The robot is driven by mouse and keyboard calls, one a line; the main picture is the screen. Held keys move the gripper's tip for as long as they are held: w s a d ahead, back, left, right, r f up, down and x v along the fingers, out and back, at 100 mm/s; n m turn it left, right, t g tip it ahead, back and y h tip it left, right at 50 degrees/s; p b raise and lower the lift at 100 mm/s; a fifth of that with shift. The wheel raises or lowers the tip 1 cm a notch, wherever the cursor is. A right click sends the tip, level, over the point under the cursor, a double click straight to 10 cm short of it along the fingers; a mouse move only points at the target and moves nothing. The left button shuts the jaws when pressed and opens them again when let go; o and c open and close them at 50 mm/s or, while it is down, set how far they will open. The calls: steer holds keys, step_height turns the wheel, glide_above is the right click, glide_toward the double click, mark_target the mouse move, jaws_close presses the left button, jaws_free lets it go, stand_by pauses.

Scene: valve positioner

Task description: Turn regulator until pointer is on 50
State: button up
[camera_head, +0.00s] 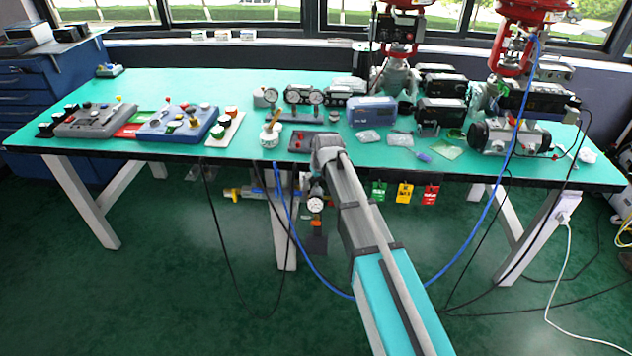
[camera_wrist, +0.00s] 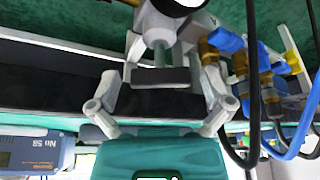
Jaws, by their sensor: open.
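The regulator's round gauge (camera_head: 315,204) has a white face and hangs below the front edge of the table, beside my forearm. Its pointer and numbers are too small to read. In the wrist view the gauge shows only as a dark-rimmed part (camera_wrist: 178,5) cut off at the top edge, its face turned away. A light grey regulator part (camera_wrist: 160,32) lies below it in that picture. My gripper (camera_wrist: 170,50) is open, its two grey fingers on either side of this part; I cannot tell whether they touch it. In the head view my arm largely hides the gripper.
The green-topped table (camera_head: 225,85) carries control boxes, gauges and positioners. Red, yellow and green tags (camera_head: 405,193) hang at its front edge. A blue hose (camera_head: 320,282) loops near my arm.

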steer(key=c, duration=1.1)
steer(key=shift+m, duration=0.3)
